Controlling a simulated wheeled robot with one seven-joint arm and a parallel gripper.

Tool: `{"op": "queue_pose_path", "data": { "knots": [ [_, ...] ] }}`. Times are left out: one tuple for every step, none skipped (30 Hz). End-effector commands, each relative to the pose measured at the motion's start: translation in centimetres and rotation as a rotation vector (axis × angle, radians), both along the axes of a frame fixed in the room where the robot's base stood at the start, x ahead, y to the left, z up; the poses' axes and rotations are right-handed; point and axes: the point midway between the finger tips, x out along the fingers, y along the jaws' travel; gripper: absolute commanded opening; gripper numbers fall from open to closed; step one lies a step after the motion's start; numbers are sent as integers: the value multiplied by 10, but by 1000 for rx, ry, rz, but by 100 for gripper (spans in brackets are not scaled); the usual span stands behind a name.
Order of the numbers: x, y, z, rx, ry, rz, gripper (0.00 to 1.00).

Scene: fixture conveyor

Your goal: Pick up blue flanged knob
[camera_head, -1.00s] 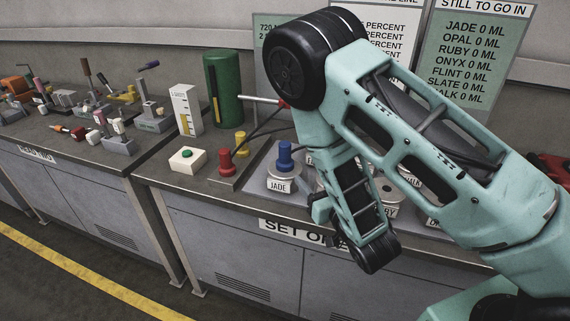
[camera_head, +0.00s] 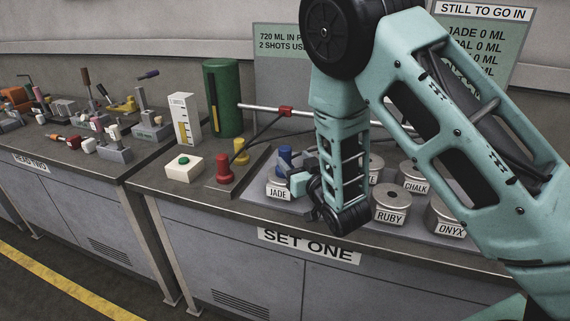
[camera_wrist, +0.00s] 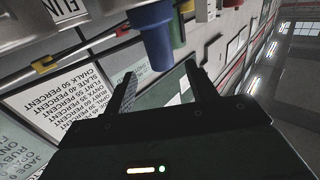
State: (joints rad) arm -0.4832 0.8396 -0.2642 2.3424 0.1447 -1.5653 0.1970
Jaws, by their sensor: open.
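The blue flanged knob (camera_head: 285,158) stands upright on the pot labelled JADE (camera_head: 279,192), at the left of the row of labelled pots. In the wrist view, which is turned upside down, the blue knob (camera_wrist: 158,45) hangs into the picture ahead of the fingers. My gripper (camera_wrist: 160,84) is open, with nothing between its two dark fingers. The knob appears just beyond the fingertips, roughly in line with the gap; contact does not show. In the head view my wrist is close to the right of the JADE pot and hides part of the pots behind it.
A red knob (camera_head: 223,169) and a yellow knob (camera_head: 241,151) stand left of the blue one. A white box with a green button (camera_head: 183,167), a gauge (camera_head: 185,118) and a green cylinder (camera_head: 221,97) are further left. A rod with a red clamp (camera_head: 286,112) runs behind.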

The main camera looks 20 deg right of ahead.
Motion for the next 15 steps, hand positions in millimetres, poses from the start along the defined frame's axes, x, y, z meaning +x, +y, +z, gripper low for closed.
{"op": "queue_pose_path", "data": {
  "knots": [
    [4, 1, 1, -1, 1, 0, 57],
    [5, 1, 0, -1, 1, 0, 57],
    [7, 1, 0, -1, 1, 0, 57],
    [8, 1, 0, -1, 1, 0, 57],
    [10, 2, 1, -1, 0, 0, 57],
    [14, 3, 2, -1, -1, 1, 57],
    [18, 4, 3, -1, 0, 1, 57],
    [22, 5, 3, -2, 0, 1, 57],
    [28, 7, 4, -2, 0, 1, 57],
    [33, 8, 4, -2, -1, 2, 57],
    [37, 9, 4, -2, 0, 1, 57],
    [43, 10, 3, -1, -1, 1, 57],
    [47, 10, 2, -1, 0, 1, 57],
    [50, 11, 2, 0, 0, 1, 57],
    [53, 11, 2, 0, 0, 0, 57]
  ]
}}
